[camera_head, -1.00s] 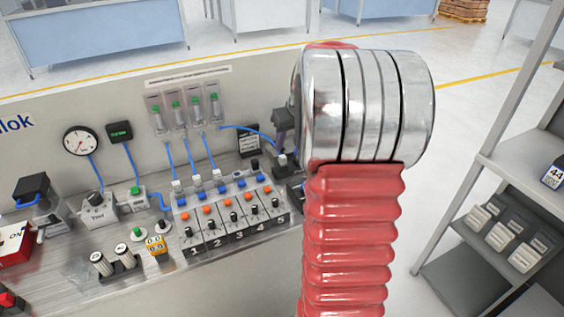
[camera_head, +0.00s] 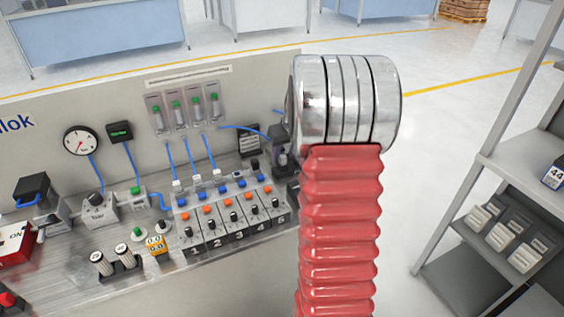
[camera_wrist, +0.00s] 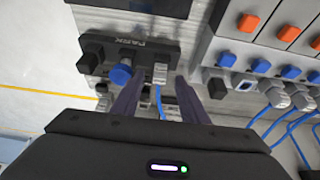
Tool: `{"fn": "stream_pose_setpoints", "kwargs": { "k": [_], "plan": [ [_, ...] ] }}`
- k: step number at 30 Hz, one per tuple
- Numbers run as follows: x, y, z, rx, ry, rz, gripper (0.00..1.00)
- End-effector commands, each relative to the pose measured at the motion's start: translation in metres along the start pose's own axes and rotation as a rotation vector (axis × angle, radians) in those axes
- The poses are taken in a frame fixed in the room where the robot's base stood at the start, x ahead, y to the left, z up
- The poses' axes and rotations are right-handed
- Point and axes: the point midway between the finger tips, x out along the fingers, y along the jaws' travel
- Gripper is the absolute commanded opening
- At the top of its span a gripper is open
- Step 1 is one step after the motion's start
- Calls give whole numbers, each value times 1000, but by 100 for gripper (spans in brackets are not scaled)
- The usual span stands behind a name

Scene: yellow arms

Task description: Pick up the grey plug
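In the wrist view a small light grey plug (camera_wrist: 160,72) stands in a dark holder marked PARK (camera_wrist: 110,47). A blue-capped plug (camera_wrist: 120,74) sits to its left in the same holder. My gripper (camera_wrist: 161,79) has its two dark fingers spread, one to each side of the grey plug, and it looks empty. Whether the fingers touch the plug cannot be told. In the head view my arm hides most of this area, and the grey plug cannot be made out.
A numbered valve block (camera_head: 235,222) with orange and blue buttons stands close beside the holder; blue tubes run from it. A panel with a gauge (camera_head: 81,141) rises behind. A grey shelf (camera_head: 520,160) stands at the right.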

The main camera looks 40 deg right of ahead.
Motion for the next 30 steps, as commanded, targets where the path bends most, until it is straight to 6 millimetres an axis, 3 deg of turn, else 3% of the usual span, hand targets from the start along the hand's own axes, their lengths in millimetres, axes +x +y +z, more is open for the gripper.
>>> {"fn": "stream_pose_setpoints", "kwargs": {
  "k": [5,21,30],
  "plan": [
    [14,0,0,0,0,0,40],
    [14,1,0,1,1,1,39],
    [14,1,0,2,1,1,18]
  ]
}}
